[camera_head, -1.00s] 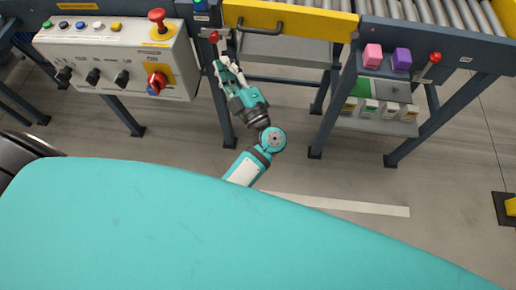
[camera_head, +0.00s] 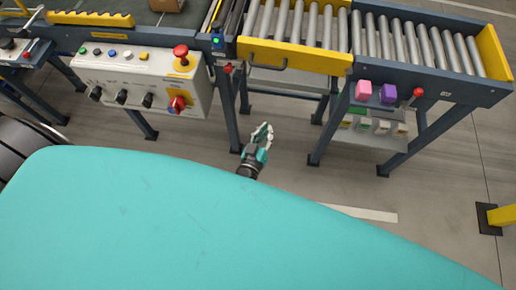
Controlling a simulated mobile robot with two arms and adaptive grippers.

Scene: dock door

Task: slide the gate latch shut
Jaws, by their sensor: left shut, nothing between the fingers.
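The yellow gate (camera_head: 300,56) with its dark handle spans the gap in the roller conveyor and lines up with the sections on both sides. A small red knob (camera_head: 227,69), which looks like the latch's, is on the post at the gate's left end. Its bolt is too small to make out. My left gripper (camera_head: 267,127) is shut and empty, below the gate and to the right of the knob, apart from both. Most of its arm is hidden behind my teal body. My right gripper is not in view.
A control box (camera_head: 145,82) with buttons and a red stop knob stands left of the latch post. The floor below the gate is clear.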

